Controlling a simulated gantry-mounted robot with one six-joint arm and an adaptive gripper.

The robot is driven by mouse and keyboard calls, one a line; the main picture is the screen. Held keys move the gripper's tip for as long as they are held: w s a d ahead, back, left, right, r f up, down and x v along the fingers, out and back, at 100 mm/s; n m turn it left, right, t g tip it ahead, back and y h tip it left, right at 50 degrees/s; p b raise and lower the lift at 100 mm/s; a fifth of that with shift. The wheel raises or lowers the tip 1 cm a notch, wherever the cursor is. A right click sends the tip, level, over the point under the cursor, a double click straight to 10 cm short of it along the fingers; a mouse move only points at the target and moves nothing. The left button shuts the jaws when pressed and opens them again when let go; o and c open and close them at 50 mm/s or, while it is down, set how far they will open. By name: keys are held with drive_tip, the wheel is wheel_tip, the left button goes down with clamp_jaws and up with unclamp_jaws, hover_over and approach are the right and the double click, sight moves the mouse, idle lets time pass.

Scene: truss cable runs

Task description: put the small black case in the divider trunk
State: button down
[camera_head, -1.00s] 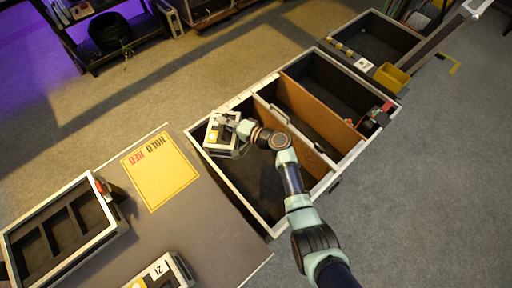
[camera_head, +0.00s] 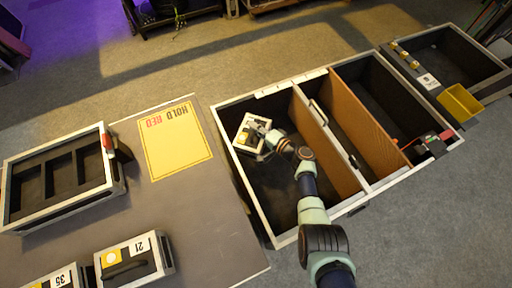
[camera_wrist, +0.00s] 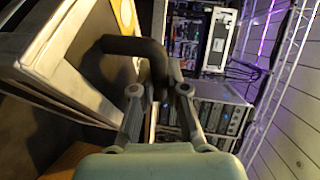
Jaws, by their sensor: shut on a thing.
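A small case (camera_head: 245,138) with pale edges and a yellow square hangs from my gripper (camera_head: 266,131) in the head view. My gripper is shut on its dark handle (camera_wrist: 128,46), as the wrist view (camera_wrist: 160,92) shows; the case side (camera_wrist: 50,45) fills the upper left there. The case is tilted over the left compartment of the divider trunk (camera_head: 264,92), near its back left corner. The trunk has pale rims and brown dividers (camera_head: 372,120). That left compartment looks otherwise empty. The height of the case above its floor is hard to tell.
Two similar cases, marked 21 (camera_head: 135,262) and 35 (camera_head: 62,279), sit on the grey table at lower left. A slotted tray (camera_head: 15,222) and a yellow HOLD RED sheet (camera_head: 178,150) lie there too. A red-and-black item (camera_head: 432,146) is at the trunk's right end.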

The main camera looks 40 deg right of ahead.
wheel_tip(320, 180, down, 12)
drive_tip(key=b, duration=0.9)
drive_tip(key=shift+d+f, duration=0.1)
drive_tip(key=shift+f, duration=0.15)
drive_tip(key=c, duration=1.6)
unclamp_jaws()
drive_tip(key=shift+f, duration=0.25)
drive_tip(key=o, duration=0.4)
drive_tip(key=shift+r, duration=0.1)
